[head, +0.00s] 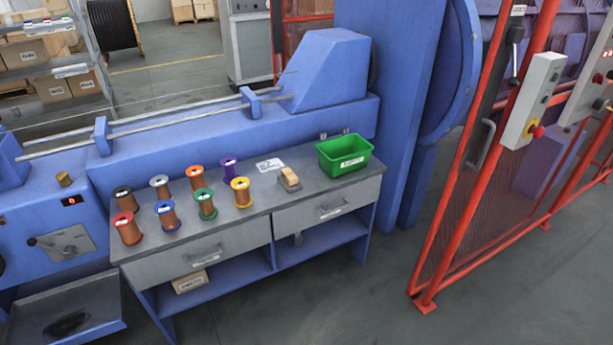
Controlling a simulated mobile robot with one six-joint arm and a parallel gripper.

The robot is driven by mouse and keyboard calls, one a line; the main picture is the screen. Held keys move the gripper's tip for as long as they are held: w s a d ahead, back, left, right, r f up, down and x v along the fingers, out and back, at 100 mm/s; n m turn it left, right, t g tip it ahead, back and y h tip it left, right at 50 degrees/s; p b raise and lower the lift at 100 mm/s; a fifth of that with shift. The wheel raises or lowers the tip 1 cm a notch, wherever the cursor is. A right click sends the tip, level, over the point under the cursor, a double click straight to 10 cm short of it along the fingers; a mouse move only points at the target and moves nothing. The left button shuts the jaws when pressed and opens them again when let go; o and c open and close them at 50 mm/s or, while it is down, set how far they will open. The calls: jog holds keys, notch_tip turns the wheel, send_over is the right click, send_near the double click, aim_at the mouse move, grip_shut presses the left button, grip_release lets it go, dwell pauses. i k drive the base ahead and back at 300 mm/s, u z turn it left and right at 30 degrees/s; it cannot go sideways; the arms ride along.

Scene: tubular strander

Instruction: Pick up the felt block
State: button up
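A small tan and pale block, which looks like the felt block (289,180), lies on the grey top of the workbench (262,212). It sits to the left of a green bin (343,154), apart from it, and to the right of the spool with the yellow rim (241,192). Its fine detail is too small to tell. Nothing covers it from this view. My gripper is not in view.
Several copper-coloured spools with coloured rims stand on the bench's left half. A white label card (269,165) lies behind the block. Blue machinery (230,135) runs behind the bench. A red mesh fence (480,180) stands at right. Floor (330,300) in front is clear.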

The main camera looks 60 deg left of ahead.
aim_at(290, 181)
jog(key=u, duration=0.1)
jog(key=i, duration=0.9)
jog(key=u, duration=0.15)
jog(key=k, duration=0.2)
jog(key=u, duration=2.25)
jog(key=k, duration=0.15)
jog(key=u, duration=1.6)
